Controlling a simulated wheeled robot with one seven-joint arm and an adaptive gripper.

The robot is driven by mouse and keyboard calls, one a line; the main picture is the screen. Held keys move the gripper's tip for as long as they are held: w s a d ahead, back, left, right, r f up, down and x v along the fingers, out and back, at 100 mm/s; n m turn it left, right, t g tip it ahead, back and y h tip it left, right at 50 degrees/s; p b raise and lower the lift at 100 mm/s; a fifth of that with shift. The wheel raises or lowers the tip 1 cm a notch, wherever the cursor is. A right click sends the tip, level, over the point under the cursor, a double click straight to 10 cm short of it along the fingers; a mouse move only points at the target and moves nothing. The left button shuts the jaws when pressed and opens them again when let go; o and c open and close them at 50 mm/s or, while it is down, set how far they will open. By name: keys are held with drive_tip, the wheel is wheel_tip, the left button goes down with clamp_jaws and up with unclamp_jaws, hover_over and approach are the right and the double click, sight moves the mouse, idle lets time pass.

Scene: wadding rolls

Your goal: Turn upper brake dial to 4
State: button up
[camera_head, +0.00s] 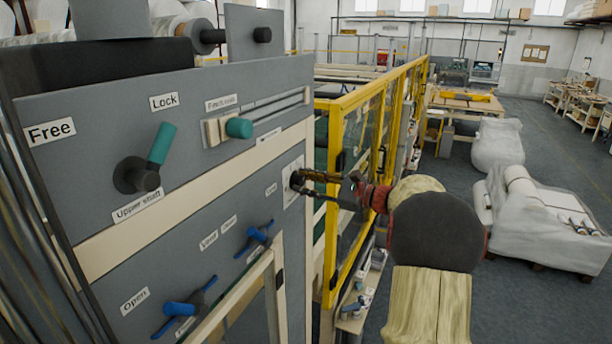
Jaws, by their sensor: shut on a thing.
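The dial I take for the upper brake dial sits on a pale plate (289,172) near the right edge of the grey machine panel. My gripper (298,182) reaches it from the right, its two dark fingers pointing left at the panel. The fingers are shut on the dial, one above and one below. The fingers and the small size hide most of the dial, so its numbers and setting cannot be read. A small label on the panel lies just left of the plate.
The panel also carries a green-handled lever (160,145) between Free and Lock labels, a green slider knob (238,128), and blue handles (181,308) (259,234) below. A yellow-framed guard (337,200) stands close behind my gripper.

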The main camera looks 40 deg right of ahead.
drive_tip(key=shift+m+p, duration=0.7)
drive_tip(key=shift+m, duration=0.1)
drive_tip(key=shift+f, duration=0.1)
drive_tip(key=o, duration=1)
drive_tip(key=shift+o, duration=0.8)
drive_tip(key=v, duration=1.2)
drive_tip(key=shift+d, duration=0.15)
